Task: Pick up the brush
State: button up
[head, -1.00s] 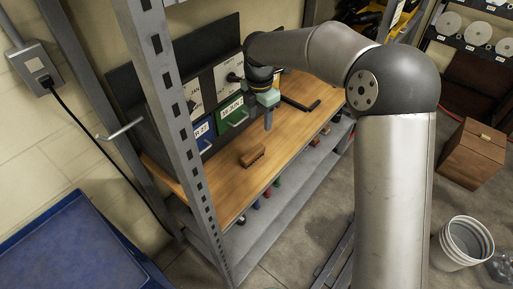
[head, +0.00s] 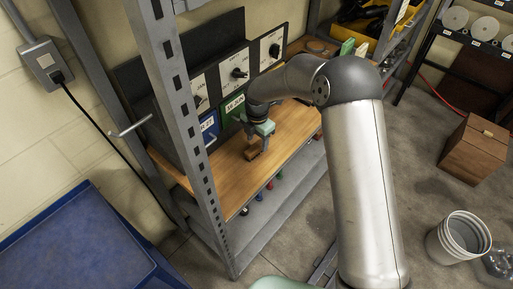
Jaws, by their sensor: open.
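The brush (head: 250,154) is a small brown block on the wooden bench top, with its bristle side hard to make out at this size. My gripper (head: 258,146) is open and comes down right at the brush, its fingers on either side of it or close beside it. Part of the brush is hidden behind the gripper. I cannot tell whether the fingers touch it.
The wooden bench top (head: 212,182) is clear toward its near left end. A grey perforated post (head: 183,120) stands at the bench's near corner. A panel with knobs and blue and green drawers (head: 232,108) backs the bench. A bucket (head: 459,238) and a wooden box (head: 474,150) stand on the floor.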

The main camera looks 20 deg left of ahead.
aim_at(256, 145)
notch_tip(256, 145, down, 4)
jog(key=shift+a+p, duration=0.15)
jog(key=shift+p, duration=0.35)
jog(key=c, duration=1.1)
jog(key=shift+r, duration=0.15)
jog(key=shift+w+r, duration=0.1)
jog(key=shift+r, duration=0.2)
notch_tip(256, 145, up, 2)
jog(key=shift+r+b, duration=0.2)
jog(key=shift+b, duration=0.25)
jog(key=s+d+r+b, duration=0.1)
jog(key=s+r, duration=0.2)
jog(key=s, duration=0.1)
jog(key=s+d+r+b, duration=0.1)
jog(key=s+d+r, duration=0.1)
jog(key=s, duration=0.3)
jog(key=s+d+r+b, duration=0.1)
jog(key=s+r, duration=0.3)
jog(key=shift+s+d+r+b, duration=0.15)
jog(key=shift+d+r+b, duration=0.2)
jog(key=shift+r, duration=0.05)
